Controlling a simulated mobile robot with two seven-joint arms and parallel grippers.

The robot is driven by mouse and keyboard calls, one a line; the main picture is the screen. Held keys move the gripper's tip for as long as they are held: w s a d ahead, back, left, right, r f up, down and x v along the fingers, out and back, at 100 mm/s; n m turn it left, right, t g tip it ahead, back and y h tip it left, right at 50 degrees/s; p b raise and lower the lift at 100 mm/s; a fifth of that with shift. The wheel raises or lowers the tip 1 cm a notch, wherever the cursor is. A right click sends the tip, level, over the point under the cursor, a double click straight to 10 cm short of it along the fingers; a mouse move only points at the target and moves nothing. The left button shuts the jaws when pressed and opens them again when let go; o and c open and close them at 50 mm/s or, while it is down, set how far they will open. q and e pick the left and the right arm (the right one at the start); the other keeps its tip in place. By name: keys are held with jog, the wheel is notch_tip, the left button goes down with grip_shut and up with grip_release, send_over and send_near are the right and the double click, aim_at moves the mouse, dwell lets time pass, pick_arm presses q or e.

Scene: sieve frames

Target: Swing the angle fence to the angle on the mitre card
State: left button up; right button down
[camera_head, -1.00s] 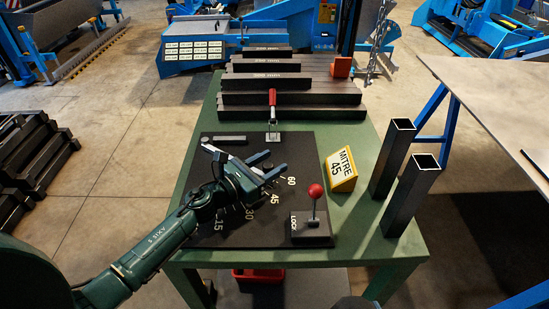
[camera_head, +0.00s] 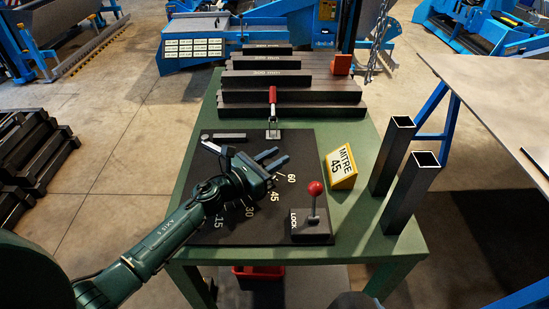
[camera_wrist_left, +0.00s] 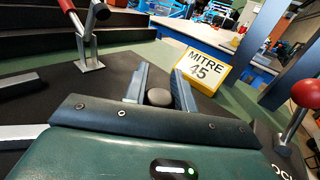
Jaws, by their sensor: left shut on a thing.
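My left gripper (camera_head: 282,155) is over the dark angle board (camera_head: 215,232), its fingers near the 60 mark. In the left wrist view its fingers (camera_wrist_left: 160,82) are shut on a round grey-brown knob (camera_wrist_left: 158,97). The pale angle fence (camera_head: 211,146) sticks out to the left of the hand; the rest is hidden under it. The board shows marks 15, 30, 45 and 60. The yellow mitre card (camera_head: 341,168) reads "MITRE 45" and stands right of the board. A red-balled lock lever (camera_head: 315,190) stands upright at the board's front right. My right gripper is out of view.
Dark stepped bars (camera_head: 290,98) fill the table's back. Two upright square tubes (camera_head: 410,194) stand at the right.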

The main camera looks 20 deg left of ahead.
aim_at(266, 165)
pick_arm(q)
grip_shut()
jog(key=shift+s+a+f+h+b, duration=0.2)
jog(key=shift+s+h+b, duration=0.1)
jog(key=shift+s+b, duration=0.1)
jog(key=shift+s+a+m+g+h+b, duration=0.2)
jog(key=shift+s+m+g+h+b, duration=0.15)
jog(key=shift+s+m+b, duration=0.15)
jog(key=shift+s+a+m+g+h+b, duration=0.25)
jog(key=shift+s+m+g+b, duration=0.1)
jog(key=shift+s, duration=0.2)
jog(key=shift+s+a, duration=0.1)
jog(key=shift+s, duration=0.25)
jog(key=shift+s+r+g+h, duration=0.2)
jog(key=shift+g+h, duration=0.1)
jog(key=shift+h, duration=0.1)
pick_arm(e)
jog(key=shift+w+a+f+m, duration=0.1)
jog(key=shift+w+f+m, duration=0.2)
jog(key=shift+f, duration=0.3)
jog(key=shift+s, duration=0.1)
pick_arm(q)
jog(key=o, duration=0.9)
grip_release()
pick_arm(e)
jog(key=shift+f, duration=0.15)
